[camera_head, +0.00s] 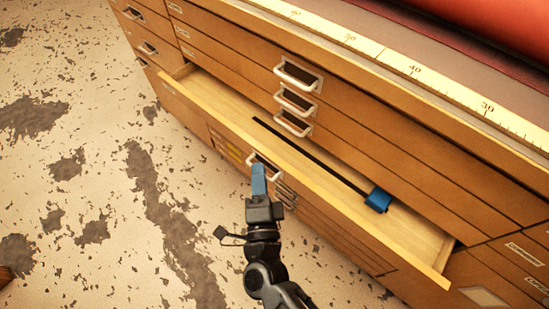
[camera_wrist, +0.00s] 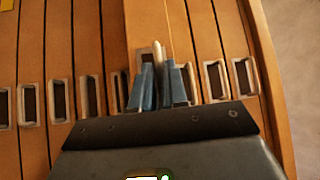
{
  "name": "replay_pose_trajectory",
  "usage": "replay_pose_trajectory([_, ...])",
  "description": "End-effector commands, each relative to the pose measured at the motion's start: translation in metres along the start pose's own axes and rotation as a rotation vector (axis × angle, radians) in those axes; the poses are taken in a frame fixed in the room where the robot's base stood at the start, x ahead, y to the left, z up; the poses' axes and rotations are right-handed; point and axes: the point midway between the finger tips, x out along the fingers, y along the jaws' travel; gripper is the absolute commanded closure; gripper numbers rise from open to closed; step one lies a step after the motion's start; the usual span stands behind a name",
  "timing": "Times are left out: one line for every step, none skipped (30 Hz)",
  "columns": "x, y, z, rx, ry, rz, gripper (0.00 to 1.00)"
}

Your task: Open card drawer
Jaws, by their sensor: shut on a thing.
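The card drawer (camera_head: 400,233) is a long, shallow wooden drawer, pulled part of the way out of the wooden cabinet (camera_head: 225,55). Its inside shows in the head view. My gripper (camera_head: 259,172), with blue fingers, is at the drawer's front. It is shut on the drawer's pale metal handle (camera_head: 266,164). In the wrist view the blue fingertips (camera_wrist: 160,75) stand on either side of the handle (camera_wrist: 158,58). The fingers hide part of the handle.
A black strip with a blue end (camera_head: 378,200) lies in the open drawer. Closed drawers with metal handles (camera_head: 298,75) are above it, and more are below. A yellow ruler (camera_head: 400,65) and a red roll (camera_head: 490,25) are on top. The worn floor (camera_head: 90,180) at left is clear.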

Motion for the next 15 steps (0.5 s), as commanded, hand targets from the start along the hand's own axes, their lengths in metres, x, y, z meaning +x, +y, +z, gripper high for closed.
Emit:
replay_pose_trajectory([-0.011,-0.002,0.011,0.002,-0.003,0.002,1.00])
replay_pose_trajectory([-0.017,-0.003,0.017,0.001,-0.005,0.002,1.00])
replay_pose_trajectory([-0.024,-0.004,0.024,0.002,-0.003,0.002,1.00])
replay_pose_trajectory([-0.029,-0.006,0.029,0.001,-0.003,0.002,1.00])
replay_pose_trajectory([-0.034,-0.007,0.033,0.001,-0.003,0.002,1.00])
replay_pose_trajectory([-0.040,-0.008,0.039,0.001,-0.002,0.002,1.00])
replay_pose_trajectory([-0.044,-0.009,0.043,0.001,-0.002,0.002,1.00])
replay_pose_trajectory([-0.048,-0.010,0.048,0.001,-0.002,0.001,1.00])
replay_pose_trajectory([-0.053,-0.011,0.052,0.001,0.000,0.002,1.00])
replay_pose_trajectory([-0.056,-0.012,0.055,0.001,-0.001,0.002,1.00])
replay_pose_trajectory([-0.059,-0.013,0.058,0.000,0.000,0.001,1.00])
replay_pose_trajectory([-0.062,-0.014,0.061,0.000,0.000,0.001,1.00])
replay_pose_trajectory([-0.064,-0.014,0.063,0.000,-0.001,0.002,1.00])
replay_pose_trajectory([-0.066,-0.015,0.065,0.001,0.000,0.002,1.00])
replay_pose_trajectory([-0.068,-0.015,0.067,0.000,0.001,0.002,1.00])
